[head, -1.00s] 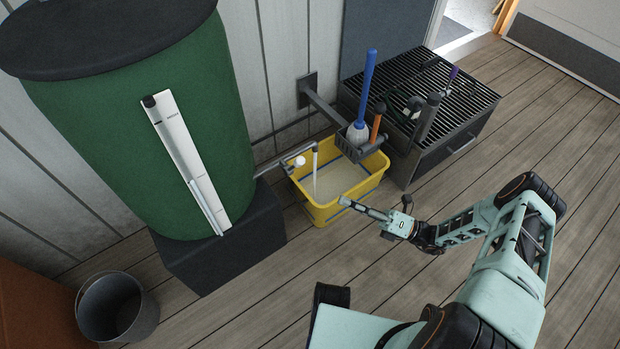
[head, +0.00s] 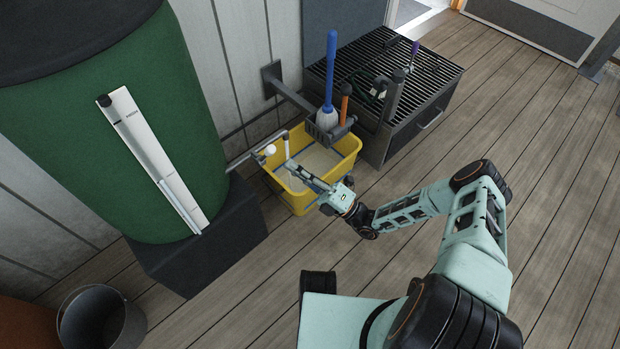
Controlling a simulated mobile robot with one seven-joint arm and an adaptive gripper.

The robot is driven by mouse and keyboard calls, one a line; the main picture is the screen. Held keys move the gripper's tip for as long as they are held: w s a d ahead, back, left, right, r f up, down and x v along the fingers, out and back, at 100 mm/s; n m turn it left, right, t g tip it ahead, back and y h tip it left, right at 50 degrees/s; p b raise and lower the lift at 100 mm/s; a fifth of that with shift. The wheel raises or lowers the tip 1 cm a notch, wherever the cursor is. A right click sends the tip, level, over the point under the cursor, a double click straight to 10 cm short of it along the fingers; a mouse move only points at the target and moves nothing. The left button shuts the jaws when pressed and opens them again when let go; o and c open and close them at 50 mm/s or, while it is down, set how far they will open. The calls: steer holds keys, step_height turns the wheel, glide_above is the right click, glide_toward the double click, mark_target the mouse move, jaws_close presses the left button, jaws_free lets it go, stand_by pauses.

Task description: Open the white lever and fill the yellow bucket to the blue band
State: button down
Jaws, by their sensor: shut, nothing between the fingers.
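The yellow bucket (head: 297,201) stands on the floor under a grey pipe spout. Pale, cloudy-looking contents show inside, and parts of a blue band (head: 303,152) show on its inner wall above their surface. The white lever's round knob (head: 270,150) sits on the pipe at the bucket's left rim. A pale vertical stream (head: 287,149) hangs below the spout; its lower end is hidden behind my gripper. My gripper (head: 291,166) is shut and empty, over the bucket, its tips just right of and below the knob. I cannot tell whether it touches anything.
A green barrel (head: 70,130) with a white gauge strip (head: 150,155) stands on a dark block (head: 205,255) at left. A wall bracket with a tool holder (head: 325,130) overhangs the bucket. A slatted black bench (head: 440,75) stands right of it. A grey pail (head: 100,322) stands front left.

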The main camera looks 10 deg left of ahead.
steer(key=x, duration=0.3)
steer(key=shift+w+a+r, duration=0.1)
steer(key=shift+a+r, duration=0.05)
steer(key=shift+a, duration=0.05)
steer(key=shift+r, duration=0.15)
